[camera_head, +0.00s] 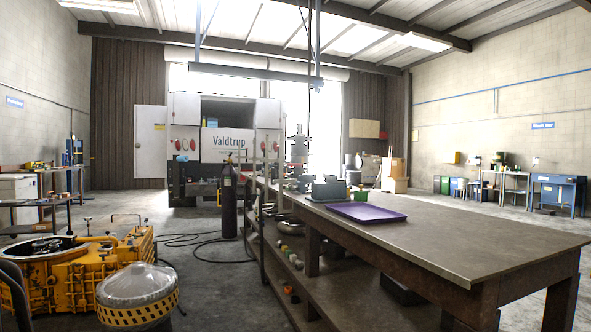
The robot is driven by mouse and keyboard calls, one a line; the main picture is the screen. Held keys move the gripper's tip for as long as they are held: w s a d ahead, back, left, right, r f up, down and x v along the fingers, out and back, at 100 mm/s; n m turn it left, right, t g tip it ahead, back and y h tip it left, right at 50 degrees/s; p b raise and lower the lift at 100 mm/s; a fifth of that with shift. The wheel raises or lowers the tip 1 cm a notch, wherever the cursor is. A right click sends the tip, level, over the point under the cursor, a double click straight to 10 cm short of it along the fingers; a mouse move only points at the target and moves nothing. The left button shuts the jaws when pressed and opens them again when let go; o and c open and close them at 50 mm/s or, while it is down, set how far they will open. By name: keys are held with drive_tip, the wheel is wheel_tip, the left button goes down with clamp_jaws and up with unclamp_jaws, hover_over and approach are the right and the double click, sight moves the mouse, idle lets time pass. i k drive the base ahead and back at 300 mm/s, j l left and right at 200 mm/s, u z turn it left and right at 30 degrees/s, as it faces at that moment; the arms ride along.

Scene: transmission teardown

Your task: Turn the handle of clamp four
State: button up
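A yellow transmission housing (85,272) stands on the floor at the lower left, with a large round opening (42,248) in its top. Small upright parts with handles, possibly clamps, show around its rim: a dark one (88,224) at the back and a bar-shaped one (127,216) at the back right. I cannot tell which, if any, is clamp four. A grey domed part with a yellow perforated band (138,292) sits in front of the housing. My gripper is not seen in this view.
A long workbench (450,245) fills the right foreground, with a purple tray (365,212) and grey equipment (326,188) on it. A dark gas cylinder (228,202) and hoses (185,240) stand between bench and housing. A truck (222,150) is behind. Floor beyond the housing is fairly open.

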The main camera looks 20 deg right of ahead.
sight(294, 165)
drive_tip(key=i+z, duration=0.4)
drive_tip(key=i, duration=3.3)
drive_tip(key=i+z, duration=0.15)
drive_tip(key=i, duration=0.55)
drive_tip(key=i+j+z, duration=0.2)
drive_tip(key=i, duration=0.45)
